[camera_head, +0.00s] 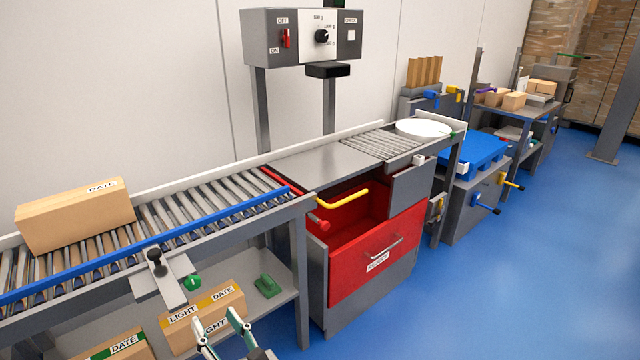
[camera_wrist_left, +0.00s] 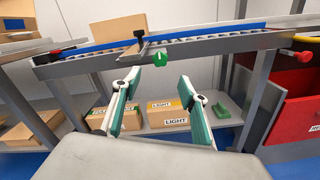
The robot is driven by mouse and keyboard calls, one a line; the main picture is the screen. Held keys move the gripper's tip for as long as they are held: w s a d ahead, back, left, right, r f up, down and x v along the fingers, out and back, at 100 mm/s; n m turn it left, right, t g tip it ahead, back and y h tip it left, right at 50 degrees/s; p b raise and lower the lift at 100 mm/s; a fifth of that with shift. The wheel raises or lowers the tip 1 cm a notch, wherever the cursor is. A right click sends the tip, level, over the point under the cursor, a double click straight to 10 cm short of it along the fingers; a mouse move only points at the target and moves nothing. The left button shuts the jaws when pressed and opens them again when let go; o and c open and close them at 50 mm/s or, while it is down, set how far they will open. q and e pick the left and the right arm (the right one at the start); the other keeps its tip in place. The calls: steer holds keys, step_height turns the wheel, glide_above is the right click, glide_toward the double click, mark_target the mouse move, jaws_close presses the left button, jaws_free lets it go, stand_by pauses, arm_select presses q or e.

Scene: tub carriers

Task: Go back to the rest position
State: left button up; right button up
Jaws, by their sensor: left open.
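My left gripper (camera_head: 222,332) is low at the bottom of the head view, in front of the conveyor's lower shelf. In the left wrist view its two fingers (camera_wrist_left: 158,105) are spread apart with nothing between them. Beyond the fingers, boxes marked LIGHT (camera_wrist_left: 168,114) and DATE stand on the shelf, apart from the gripper. The same LIGHT box (camera_head: 203,317) shows in the head view, partly behind the fingers. My right gripper is in neither view.
A roller conveyor (camera_head: 190,210) with a blue rail carries a cardboard box (camera_head: 75,217). A green-knobbed clamp (camera_head: 160,270) sticks out from its front edge. A red drawer (camera_head: 375,258) stands open to the right. The blue floor (camera_head: 450,310) on the right is clear.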

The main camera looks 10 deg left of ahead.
arm_select(q)
steer(key=d+r+m+t+h+p, duration=0.35)
steer(key=r+m+t, duration=0.45)
steer(key=m, duration=0.5)
steer(key=s+d+f+m+t+h+p, duration=0.1)
steer(key=d+f+m+h, duration=0.1)
steer(key=d+m+h, duration=0.35)
steer(key=s+d+f+m+h+p, duration=0.1)
steer(key=s+d+m+h, duration=0.1)
steer(key=m+h, duration=0.65)
steer(key=s+a+f+m+g+p, duration=0.1)
steer(key=s+a+f+m+g, duration=0.1)
steer(key=s+f+m+g, duration=0.3)
steer(key=s+a+f+m+g+y+p, duration=0.1)
steer(key=s+f+m+g+p, duration=0.1)
steer(key=s+f+m+g, duration=0.3)
steer(key=s+f+m, duration=0.4)
steer(key=f+m, duration=0.5)
steer(key=f, duration=0.1)
steer(key=shift+a+f+g, duration=0.3)
steer(key=shift+a+f, duration=0.1)
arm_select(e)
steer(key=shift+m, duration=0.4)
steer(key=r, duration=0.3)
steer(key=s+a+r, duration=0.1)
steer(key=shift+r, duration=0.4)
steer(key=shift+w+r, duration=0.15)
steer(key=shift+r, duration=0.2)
